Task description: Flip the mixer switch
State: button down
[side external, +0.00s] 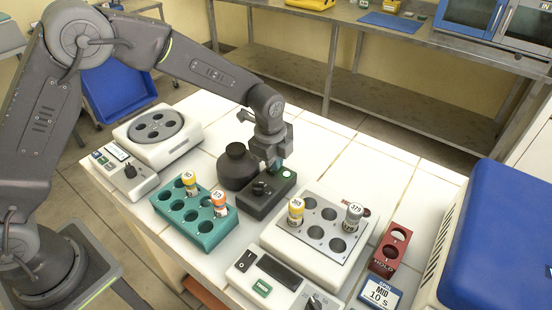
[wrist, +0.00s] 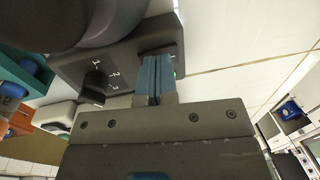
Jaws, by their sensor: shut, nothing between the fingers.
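The dark grey mixer (side external: 262,198) stands on the white bench with a round black cup head (side external: 238,160). Its box shows a black knob (side external: 258,187) and a small green patch (side external: 287,173). In the wrist view the mixer's panel (wrist: 120,62) carries the knob (wrist: 94,82) beside the marks 1, 2 and 3. A dark slot-like part, perhaps the switch (wrist: 156,46), lies just beyond my fingertips. My gripper (side external: 273,166) points down over the box's far end, shut and empty. Its blue fingers (wrist: 154,62) are together close to the panel; contact cannot be told.
A white block device (side external: 318,248) holds two tubes at right. A red rack (side external: 390,250) and a timer (side external: 380,294) are farther right. A white round-topped device (side external: 150,145) is at left. Bench behind is clear.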

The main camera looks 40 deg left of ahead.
jog(key=shift+r, duration=0.1)
notch_tip(320, 180, up, 14)
jog(key=w, duration=0.1)
jog(key=shift+w, duration=0.4)
